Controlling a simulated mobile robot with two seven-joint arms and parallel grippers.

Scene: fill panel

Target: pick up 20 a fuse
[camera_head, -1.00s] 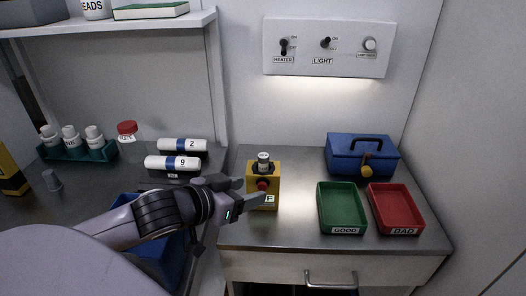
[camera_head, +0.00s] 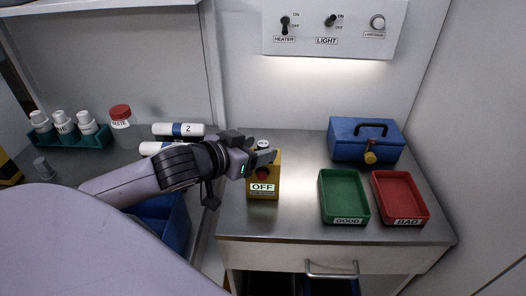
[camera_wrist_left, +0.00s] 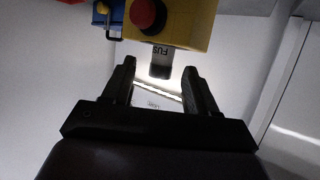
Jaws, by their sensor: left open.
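The fuse (camera_head: 263,144) is a small pale cylinder standing on top of a yellow box (camera_head: 265,177) with a red button and an OFF label. In the left wrist view the fuse (camera_wrist_left: 160,62) shows a label reading "FUS" and a dark end, and it sticks out from the yellow box (camera_wrist_left: 185,25). My left gripper (camera_head: 267,151) is at the top of the box, its fingers partly covering the fuse. In the left wrist view the open fingers (camera_wrist_left: 159,70) lie on either side of the fuse's end, with gaps visible. My right gripper is not in view.
A green GOOD tray (camera_head: 343,197) and a red BAD tray (camera_head: 400,198) sit right of the box. A blue case (camera_head: 365,140) stands behind them. White cylinders (camera_head: 178,129) lie left, behind my arm. A wall panel (camera_head: 333,28) has switches.

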